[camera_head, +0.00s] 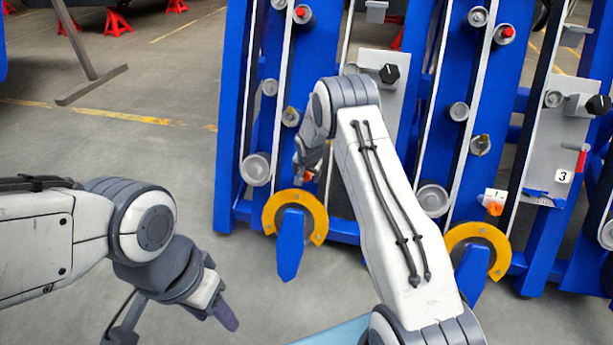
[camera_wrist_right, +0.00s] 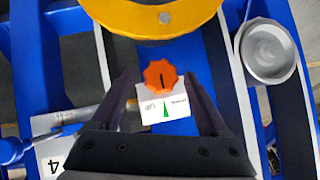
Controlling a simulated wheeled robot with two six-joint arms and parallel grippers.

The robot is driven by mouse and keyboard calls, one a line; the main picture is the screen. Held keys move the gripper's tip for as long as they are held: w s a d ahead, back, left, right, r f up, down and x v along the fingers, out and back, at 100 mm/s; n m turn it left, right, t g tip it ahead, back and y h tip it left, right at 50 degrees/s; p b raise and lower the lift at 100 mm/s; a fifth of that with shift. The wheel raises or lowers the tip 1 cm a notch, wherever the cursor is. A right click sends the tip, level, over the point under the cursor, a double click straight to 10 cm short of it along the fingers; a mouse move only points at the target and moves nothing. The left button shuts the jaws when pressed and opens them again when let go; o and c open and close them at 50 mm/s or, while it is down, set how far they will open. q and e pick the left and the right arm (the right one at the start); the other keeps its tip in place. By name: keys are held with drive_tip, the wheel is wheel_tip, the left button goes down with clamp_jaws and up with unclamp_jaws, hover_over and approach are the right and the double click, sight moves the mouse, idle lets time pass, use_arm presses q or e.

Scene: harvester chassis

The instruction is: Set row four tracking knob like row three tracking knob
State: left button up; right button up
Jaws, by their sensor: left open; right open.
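The row four tracking knob (camera_wrist_right: 161,76) is orange and lobed, with a dark line running roughly up and down in the wrist view. Its white label (camera_wrist_right: 165,105) has a green mark and upside-down lettering. My right gripper (camera_wrist_right: 163,80) is open, its fingers on either side of the knob with gaps; depth to the knob is unclear. In the head view my right gripper (camera_head: 307,162) mostly hides this knob. The row three tracking knob (camera_head: 496,209) is orange, below a white label; its pointer is too small to read. My left gripper (camera_head: 228,312) is open and empty over the floor.
The plate marked 3 (camera_head: 562,177) stands right of the row three knob; the plate marked 4 (camera_wrist_right: 54,163) shows in the wrist view. Yellow wheel guards (camera_head: 318,216) and metal rollers (camera_wrist_right: 267,52) flank the row four knob.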

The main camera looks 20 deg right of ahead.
clamp_jaws()
drive_tip(key=b, duration=0.1)
drive_tip(key=n+b, duration=0.1)
drive_tip(key=b, duration=0.1)
drive_tip(key=shift+w+a+f+g+h, duration=0.1)
drive_tip(key=shift+a+f+g+h, duration=0.05)
drive_tip(key=shift+f+g+h, duration=0.2)
drive_tip(key=shift+r+n+h, duration=0.1)
drive_tip(key=shift+n+h, duration=0.15)
drive_tip(key=shift+n, duration=0.15)
drive_tip(key=shift+r+n+g+h, duration=0.2)
drive_tip(key=shift+n+g+h, duration=0.55)
drive_tip(key=shift+n, duration=0.25)
unclamp_jaws()
drive_tip(key=shift+a, duration=0.1)
drive_tip(key=shift+r, duration=0.1)
